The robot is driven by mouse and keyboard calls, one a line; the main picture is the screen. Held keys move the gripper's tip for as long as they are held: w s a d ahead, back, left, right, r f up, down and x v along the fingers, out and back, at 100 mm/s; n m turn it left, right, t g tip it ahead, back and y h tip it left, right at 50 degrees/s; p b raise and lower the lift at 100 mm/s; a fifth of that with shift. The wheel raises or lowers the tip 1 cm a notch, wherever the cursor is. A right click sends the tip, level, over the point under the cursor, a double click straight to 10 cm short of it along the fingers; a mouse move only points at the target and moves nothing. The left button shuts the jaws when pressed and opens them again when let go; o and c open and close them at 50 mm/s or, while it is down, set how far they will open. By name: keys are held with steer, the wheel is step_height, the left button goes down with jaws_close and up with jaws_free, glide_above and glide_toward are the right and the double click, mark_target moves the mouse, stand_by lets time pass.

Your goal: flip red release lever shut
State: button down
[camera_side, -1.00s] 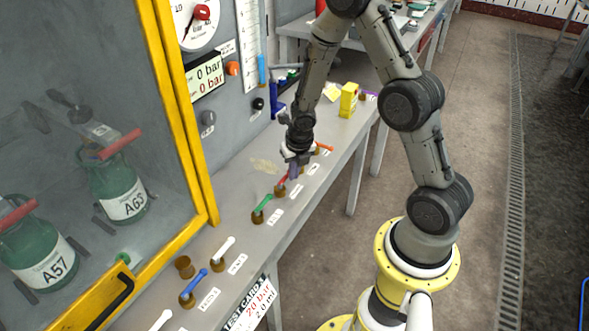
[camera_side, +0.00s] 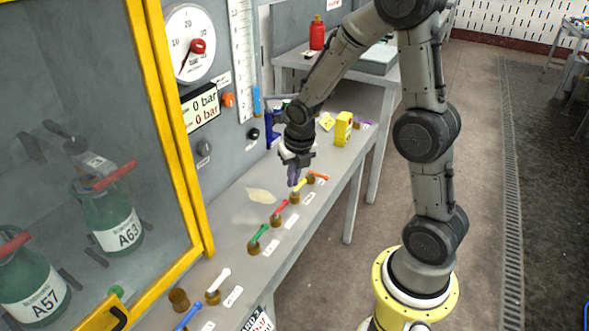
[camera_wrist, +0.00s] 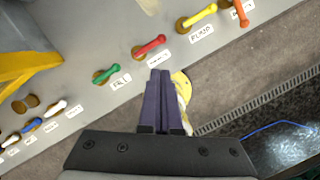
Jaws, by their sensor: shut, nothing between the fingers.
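The red lever (camera_side: 280,210) stands on a brown round base in the row along the bench, between the green lever (camera_side: 258,236) and the yellow lever (camera_side: 299,186). Its arm slants up to the right in the side view. In the wrist view the red lever (camera_wrist: 150,47) lies just beyond my fingertips, with a white label below it. My gripper (camera_side: 293,184) is shut and empty, its purple fingers pointing down. It is above the bench near the yellow lever in the side view. The fingers (camera_wrist: 162,72) show side by side in the wrist view.
An orange lever (camera_side: 318,177) stands beyond the yellow one; white (camera_side: 218,280) and blue (camera_side: 188,316) levers are nearer. A yellow-framed cabinet (camera_side: 181,140) and gauge panel (camera_side: 188,47) border the bench's left. A yellow box (camera_side: 343,128) stands farther back.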

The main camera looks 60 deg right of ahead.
steer(key=shift+v, duration=1.7)
steer(key=s+a+r+m+t, duration=0.2)
steer(key=s+a+r, duration=0.1)
steer(key=r, duration=0.3)
steer(key=s+a+r+m+t, duration=0.2)
steer(key=a+r+m, duration=0.1)
steer(key=r, duration=0.4)
steer(key=s+a+m+y, duration=0.1)
steer(key=s+a+m, duration=0.3)
steer(key=s+m, duration=0.8)
steer(key=shift+a+m+g+y, duration=0.15)
steer(key=shift+m+g+y, duration=0.15)
steer(key=shift+m, duration=5.6)
